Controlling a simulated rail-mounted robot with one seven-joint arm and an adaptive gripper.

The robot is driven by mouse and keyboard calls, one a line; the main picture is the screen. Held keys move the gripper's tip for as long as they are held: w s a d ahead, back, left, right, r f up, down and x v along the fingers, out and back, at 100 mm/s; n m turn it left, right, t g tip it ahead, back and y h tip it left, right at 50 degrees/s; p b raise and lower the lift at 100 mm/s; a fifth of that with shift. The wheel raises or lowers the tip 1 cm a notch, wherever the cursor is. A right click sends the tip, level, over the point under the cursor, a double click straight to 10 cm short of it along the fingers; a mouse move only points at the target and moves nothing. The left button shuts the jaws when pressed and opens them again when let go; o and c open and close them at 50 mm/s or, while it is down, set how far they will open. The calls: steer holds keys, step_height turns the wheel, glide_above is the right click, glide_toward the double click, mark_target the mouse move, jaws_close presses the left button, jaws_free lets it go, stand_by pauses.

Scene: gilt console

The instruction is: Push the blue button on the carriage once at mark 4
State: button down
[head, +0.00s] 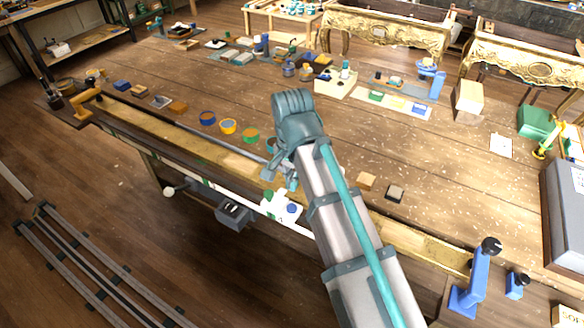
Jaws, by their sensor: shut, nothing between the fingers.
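The white carriage (279,213) sits at the front edge of the long wooden bench, just below my wrist in the picture. Its blue button (292,209) shows on the right side, and a green knob or button (268,196) on the left. A pale strip (205,180) runs along the bench's front edge; its marks are too small to read, so I cannot tell which mark the carriage stands at. My gripper (291,185) is shut and empty, pointing down close above the carriage. Whether it touches the carriage is unclear. My arm hides part of the bench behind.
Several round coloured pots (228,126) stand left of my wrist. Two small blocks (367,181) lie to the right. A blue clamp-like stand (474,283) is at the bench's right front end. A grey box (235,215) hangs below the front edge, left of the carriage.

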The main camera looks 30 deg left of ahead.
mark_target(293, 209)
steer(key=shift+f+p, duration=1.15)
steer(key=shift+f, duration=2.85)
steer(key=shift+f+b, duration=0.35)
steer(key=shift+f, duration=0.4)
steer(key=shift+s+d, duration=0.2)
steer(key=shift+d, duration=0.1)
steer(key=shift+f, duration=0.2)
step_height(293, 209, up, 6)
steer(key=p, duration=0.4)
steer(key=shift+w+a, duration=0.1)
steer(key=shift+r+b, duration=0.15)
steer(key=shift+b, duration=0.55)
step_height(293, 209, up, 9)
steer(key=b, duration=0.2)
